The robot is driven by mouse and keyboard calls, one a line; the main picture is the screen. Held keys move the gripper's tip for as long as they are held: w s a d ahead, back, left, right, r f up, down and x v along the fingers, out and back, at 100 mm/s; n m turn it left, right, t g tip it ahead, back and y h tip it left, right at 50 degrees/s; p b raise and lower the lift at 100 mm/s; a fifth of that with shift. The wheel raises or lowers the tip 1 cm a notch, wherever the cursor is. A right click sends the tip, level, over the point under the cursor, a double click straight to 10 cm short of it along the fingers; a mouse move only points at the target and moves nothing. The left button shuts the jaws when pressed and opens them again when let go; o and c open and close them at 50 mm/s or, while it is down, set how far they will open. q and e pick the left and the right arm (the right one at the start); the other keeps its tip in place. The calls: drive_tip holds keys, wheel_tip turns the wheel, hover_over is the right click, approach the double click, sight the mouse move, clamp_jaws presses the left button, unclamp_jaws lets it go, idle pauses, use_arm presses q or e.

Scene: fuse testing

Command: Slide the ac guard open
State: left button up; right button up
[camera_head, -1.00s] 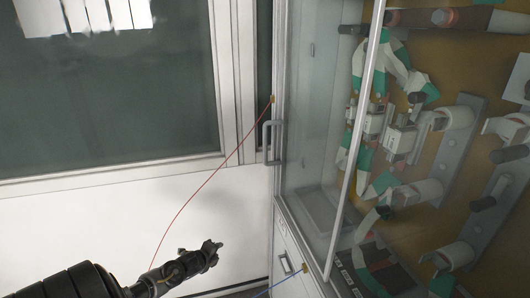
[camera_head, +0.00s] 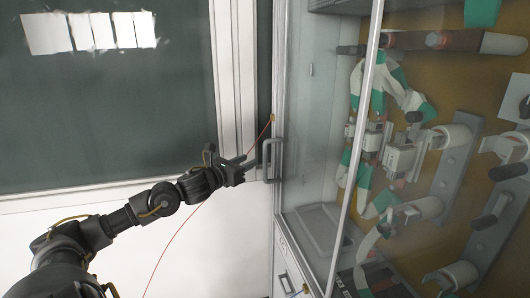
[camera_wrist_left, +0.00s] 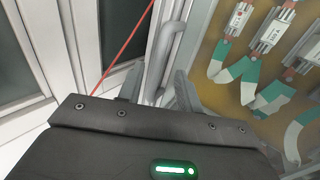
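The ac guard (camera_head: 312,150) is a clear panel with a pale frame in front of the electrical cabinet on the right. A grey D-shaped handle (camera_head: 268,160) stands upright on its left edge. My left gripper (camera_head: 250,168) is just left of the handle, its fingers pointing toward it. In the left wrist view, the two fingers (camera_wrist_left: 155,88) are spread apart, and the handle (camera_wrist_left: 172,50) shows ahead, roughly between them. I cannot tell whether a finger touches it. My right gripper is not in view.
A thin red line (camera_head: 205,205) runs from a small yellow tag near the handle, passing behind my left arm. Inside the cabinet are green-and-white cables (camera_head: 357,105) and fuse holders (camera_head: 398,158). A second, smaller handle (camera_head: 287,284) sits lower on the cabinet.

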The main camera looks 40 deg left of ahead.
sight(264, 153)
use_arm(q)
drive_tip(key=w+p, duration=0.2)
drive_tip(key=w, duration=0.2)
drive_tip(key=w+p, duration=0.1)
drive_tip(key=w, duration=0.3)
drive_tip(key=shift+w+d+r+p, duration=0.15)
drive_tip(key=shift+w+p, duration=0.25)
drive_tip(key=shift+w, duration=0.45)
clamp_jaws()
